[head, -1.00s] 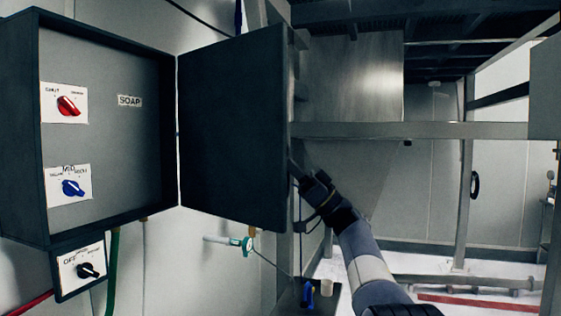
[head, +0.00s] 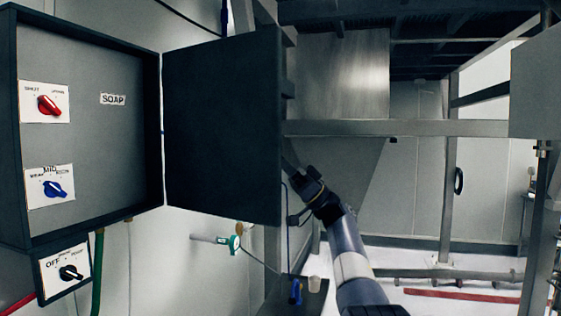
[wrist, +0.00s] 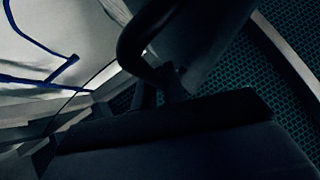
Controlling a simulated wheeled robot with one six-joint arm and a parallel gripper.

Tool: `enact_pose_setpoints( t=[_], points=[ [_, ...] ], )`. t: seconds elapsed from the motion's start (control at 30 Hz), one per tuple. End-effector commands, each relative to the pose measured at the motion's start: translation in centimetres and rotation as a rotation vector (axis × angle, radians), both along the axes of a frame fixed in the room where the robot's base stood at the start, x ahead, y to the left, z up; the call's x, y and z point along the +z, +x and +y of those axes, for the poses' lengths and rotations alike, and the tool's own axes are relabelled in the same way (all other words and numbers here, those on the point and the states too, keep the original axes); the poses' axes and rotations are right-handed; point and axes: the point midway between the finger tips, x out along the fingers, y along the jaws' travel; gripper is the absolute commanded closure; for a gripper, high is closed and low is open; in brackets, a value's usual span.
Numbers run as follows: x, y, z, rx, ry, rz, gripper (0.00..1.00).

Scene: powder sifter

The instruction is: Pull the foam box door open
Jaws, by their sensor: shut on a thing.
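The foam box (head: 88,100) is a dark box on the wall at the left of the head view. Its door (head: 222,130) stands wide open, swung out to the right. Inside are a SOAP label, a red knob (head: 48,105) and a blue knob (head: 55,189). My gripper (head: 291,168) is at the door's free right edge, its fingertips partly hidden behind the door. It is shut on the door's handle. In the wrist view a dark curved bar, apparently the handle (wrist: 150,40), shows close up; the fingertips are hard to make out in the shadow.
A small OFF switch panel (head: 65,272) hangs below the box. A green valve (head: 235,240) and hoses are below the door. A metal frame with a horizontal beam (head: 400,128) stands to the right behind my arm. Open floor shows at the lower right.

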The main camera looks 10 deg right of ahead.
Motion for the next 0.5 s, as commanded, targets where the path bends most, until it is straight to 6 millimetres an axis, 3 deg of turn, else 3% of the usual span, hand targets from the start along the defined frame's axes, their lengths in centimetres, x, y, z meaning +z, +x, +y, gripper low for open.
enact_pose_setpoints(
  t=[0.1, 0.13, 0.37, 0.5],
  points=[
    [0.21, -0.06, 0.16, 0.001, 0.001, 0.0, 1.0],
    [0.21, -0.07, 0.16, 0.002, 0.001, -0.001, 0.87],
    [0.11, -0.04, 0.09, 0.001, 0.0, -0.001, 0.68],
    [0.07, -0.03, 0.06, 0.0, 0.0, 0.0, 0.68]
  ],
)
